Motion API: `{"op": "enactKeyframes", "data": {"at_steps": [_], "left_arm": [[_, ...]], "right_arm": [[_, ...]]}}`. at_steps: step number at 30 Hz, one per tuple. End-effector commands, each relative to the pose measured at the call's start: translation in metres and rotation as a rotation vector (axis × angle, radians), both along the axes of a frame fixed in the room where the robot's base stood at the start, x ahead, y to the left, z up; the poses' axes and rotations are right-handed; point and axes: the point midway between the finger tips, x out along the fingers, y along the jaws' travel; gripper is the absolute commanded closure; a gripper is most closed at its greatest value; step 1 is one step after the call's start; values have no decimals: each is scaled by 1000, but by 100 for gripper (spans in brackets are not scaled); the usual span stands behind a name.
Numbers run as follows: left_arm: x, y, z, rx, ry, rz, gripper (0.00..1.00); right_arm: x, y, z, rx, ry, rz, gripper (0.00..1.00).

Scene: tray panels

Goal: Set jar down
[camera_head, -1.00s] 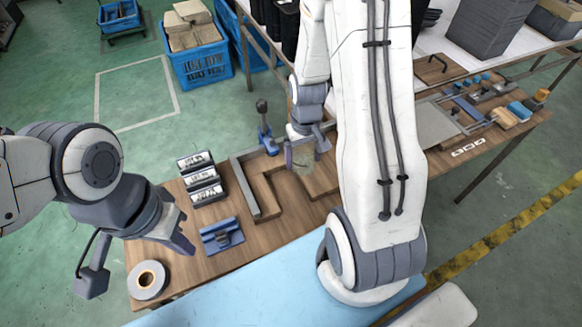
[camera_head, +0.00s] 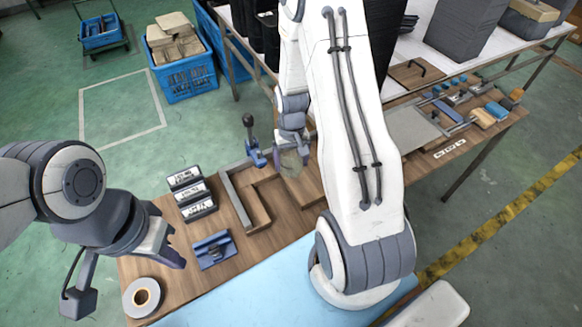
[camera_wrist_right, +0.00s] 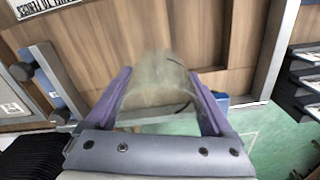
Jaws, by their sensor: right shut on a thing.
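The jar (camera_head: 291,162) is small, translucent and greenish. My right gripper (camera_head: 290,148) is shut on it, over the far part of the wooden table beside a blue toggle clamp. In the right wrist view the jar (camera_wrist_right: 156,85) sits between the two purple fingers (camera_wrist_right: 162,100), with brown wood behind it. I cannot tell whether its base touches the wood. My left gripper (camera_head: 174,248) is open and empty at the table's left edge, near a roll of tape.
The blue clamp (camera_head: 252,148) stands left of the jar, and a grey L-shaped bar (camera_head: 238,200) lies nearer. Labelled blocks (camera_head: 192,195), a blue fixture (camera_head: 214,250) and a tape roll (camera_head: 143,297) lie at the left. My right arm hides the table's middle.

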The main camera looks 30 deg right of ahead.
Motion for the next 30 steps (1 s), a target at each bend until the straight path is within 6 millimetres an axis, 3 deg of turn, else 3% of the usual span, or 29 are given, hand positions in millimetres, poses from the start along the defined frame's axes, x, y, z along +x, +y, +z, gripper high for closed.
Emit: {"op": "enactKeyframes", "data": {"at_steps": [12,24,25,30], "left_arm": [[0,0,9,0,0,0,100],[0,0,5,0,0,0,100],[0,0,6,0,0,0,100],[0,0,6,0,0,0,100]], "right_arm": [[3,1,-41,0,0,-2,87],[3,1,-47,0,-1,-1,87],[3,1,-46,0,0,-1,2],[3,1,-46,0,0,-1,0]]}}
